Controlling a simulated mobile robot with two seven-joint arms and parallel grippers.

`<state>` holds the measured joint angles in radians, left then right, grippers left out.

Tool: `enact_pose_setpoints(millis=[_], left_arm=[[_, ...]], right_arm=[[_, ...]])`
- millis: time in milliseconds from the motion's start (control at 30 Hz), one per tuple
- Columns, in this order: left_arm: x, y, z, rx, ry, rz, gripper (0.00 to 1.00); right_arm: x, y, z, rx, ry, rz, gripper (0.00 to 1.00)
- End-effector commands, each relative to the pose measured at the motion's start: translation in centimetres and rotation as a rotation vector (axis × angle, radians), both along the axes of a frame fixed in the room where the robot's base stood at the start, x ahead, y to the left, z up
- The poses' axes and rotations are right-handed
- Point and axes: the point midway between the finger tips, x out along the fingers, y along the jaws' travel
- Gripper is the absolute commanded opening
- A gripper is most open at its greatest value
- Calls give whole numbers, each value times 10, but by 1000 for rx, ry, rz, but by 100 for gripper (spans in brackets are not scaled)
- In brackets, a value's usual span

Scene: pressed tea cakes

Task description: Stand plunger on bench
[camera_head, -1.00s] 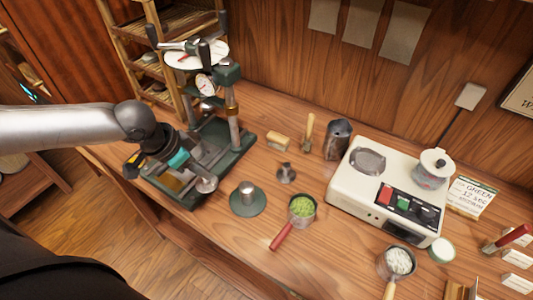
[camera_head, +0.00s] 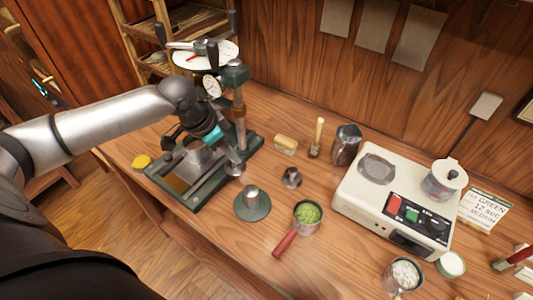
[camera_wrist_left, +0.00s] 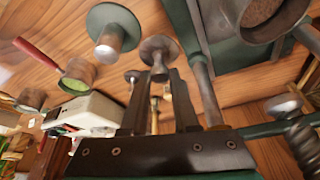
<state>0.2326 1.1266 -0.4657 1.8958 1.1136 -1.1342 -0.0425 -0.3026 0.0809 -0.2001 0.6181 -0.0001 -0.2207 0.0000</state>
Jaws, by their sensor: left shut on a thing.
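My left gripper (camera_head: 221,150) is shut on a metal plunger (camera_head: 234,168), whose round end shows below the fingers at the front right of the green press base (camera_head: 203,195). In the left wrist view the plunger (camera_wrist_left: 157,60) sits between the fingertips (camera_wrist_left: 160,75) and looks spool-shaped, with a flared end. The plunger appears held above the bench (camera_head: 190,228); the exact gap is unclear. My right gripper is not in view.
A green disc with a metal cylinder (camera_head: 251,199), a small metal tamper (camera_head: 291,177) and a red-handled pan of green leaf (camera_head: 307,214) stand right of the plunger. The press column (camera_head: 239,110) rises behind.

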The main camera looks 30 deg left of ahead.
Motion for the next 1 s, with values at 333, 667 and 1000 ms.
enact_pose_setpoints(millis=[333,667,1000], left_arm=[[55,-33,2,-5,-5,-2,0],[87,-52,-24,1,3,-1,0],[87,-52,-55,2,1,-1,0]], right_arm=[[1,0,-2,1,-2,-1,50],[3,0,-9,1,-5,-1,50],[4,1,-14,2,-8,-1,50]])
